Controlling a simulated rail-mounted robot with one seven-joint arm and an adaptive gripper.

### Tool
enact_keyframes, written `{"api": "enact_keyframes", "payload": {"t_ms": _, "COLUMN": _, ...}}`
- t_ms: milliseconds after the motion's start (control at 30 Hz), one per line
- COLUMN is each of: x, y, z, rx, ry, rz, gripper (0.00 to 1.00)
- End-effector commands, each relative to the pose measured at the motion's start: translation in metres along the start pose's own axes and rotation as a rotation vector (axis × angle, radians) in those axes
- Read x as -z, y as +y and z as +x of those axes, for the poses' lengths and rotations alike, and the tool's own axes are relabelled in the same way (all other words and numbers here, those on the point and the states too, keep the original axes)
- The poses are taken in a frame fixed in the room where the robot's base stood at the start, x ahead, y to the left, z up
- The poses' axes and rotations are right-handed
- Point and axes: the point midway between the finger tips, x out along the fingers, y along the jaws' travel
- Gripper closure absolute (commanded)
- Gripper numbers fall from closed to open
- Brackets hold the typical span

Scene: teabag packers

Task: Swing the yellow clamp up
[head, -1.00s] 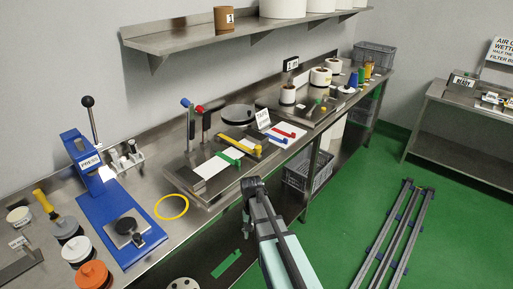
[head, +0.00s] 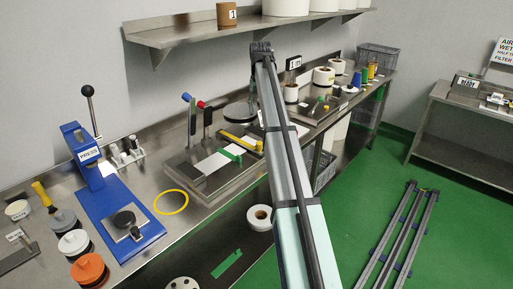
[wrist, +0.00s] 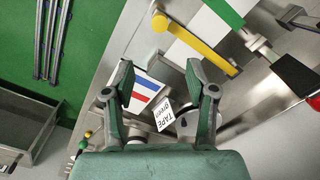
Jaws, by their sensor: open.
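The yellow clamp (head: 238,141) is a flat yellow bar lying low across the steel fixture on the bench, behind a green bar (head: 231,152). In the wrist view the yellow clamp (wrist: 197,45) runs slantwise above and ahead of the fingers, with a pivot or block at its upper left end. My gripper (wrist: 160,82) is open and empty, with the clamp beyond its fingertips and not between them. A card reading TAPE (wrist: 163,112) and a white plate with blue and red strips (wrist: 146,92) show between the fingers. My gripper cannot be made out in the head view.
Upright levers (head: 192,115) with blue and red knobs stand behind the clamp. A dark handle (wrist: 296,74) shows at right in the wrist view. The blue press (head: 105,195) and yellow ring (head: 171,202) are to the left. A shelf (head: 180,38) hangs above.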

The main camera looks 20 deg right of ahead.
Motion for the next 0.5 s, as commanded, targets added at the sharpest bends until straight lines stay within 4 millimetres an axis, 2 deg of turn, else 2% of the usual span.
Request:
{"api": "enact_keyframes", "payload": {"t_ms": 167, "x": -0.002, "y": 0.001, "z": 0.017, "rx": -0.001, "ry": -0.003, "rz": -0.001, "gripper": 0.43}}
{"api": "enact_keyframes", "payload": {"t_ms": 500, "x": -0.003, "y": 0.001, "z": 0.08, "rx": -0.001, "ry": -0.003, "rz": 0.0, "gripper": 0.43}}
